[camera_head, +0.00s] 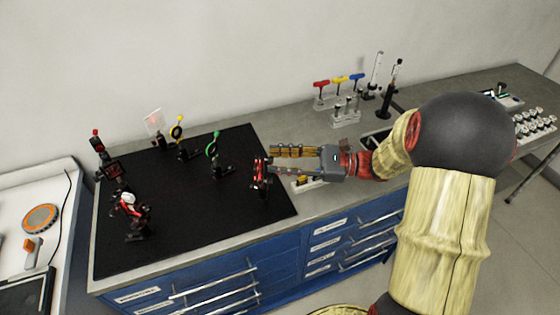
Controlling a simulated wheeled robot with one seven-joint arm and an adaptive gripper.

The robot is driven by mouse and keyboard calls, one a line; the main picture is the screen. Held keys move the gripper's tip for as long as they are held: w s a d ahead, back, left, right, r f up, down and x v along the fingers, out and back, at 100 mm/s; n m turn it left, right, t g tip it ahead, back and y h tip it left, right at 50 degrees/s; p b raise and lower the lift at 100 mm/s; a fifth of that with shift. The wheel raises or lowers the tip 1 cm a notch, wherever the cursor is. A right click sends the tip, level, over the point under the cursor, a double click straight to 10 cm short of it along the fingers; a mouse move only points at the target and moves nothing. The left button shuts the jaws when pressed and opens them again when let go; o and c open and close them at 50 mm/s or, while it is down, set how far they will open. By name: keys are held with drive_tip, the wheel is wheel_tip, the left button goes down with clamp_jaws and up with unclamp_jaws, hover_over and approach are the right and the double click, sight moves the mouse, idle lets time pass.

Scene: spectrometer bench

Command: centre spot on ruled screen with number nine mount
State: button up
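My gripper (272,162) reaches left over the right part of the black breadboard (160,232). Its fingertips are at a red-ringed mount (261,178); whether they touch or grip it, I cannot tell. A pale upright panel (154,121) with a faint reddish tint stands at the back left of the board and may be the ruled screen. Its ruling and any spot are too small to make out. Other mounts on the board have a yellow ring (177,128), a green ring (213,146), and red parts (130,205). No mount's number is legible.
A dark post with a red top (97,140) stands at the board's left edge. Behind my gripper, a rack holds red, yellow and blue T-handled tools (339,80). A white side table (60,190) is at far left. The board's front middle is clear.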

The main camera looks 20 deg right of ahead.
drive_tip(key=c, duration=0.3)
drive_tip(key=c, duration=0.4)
clamp_jaws()
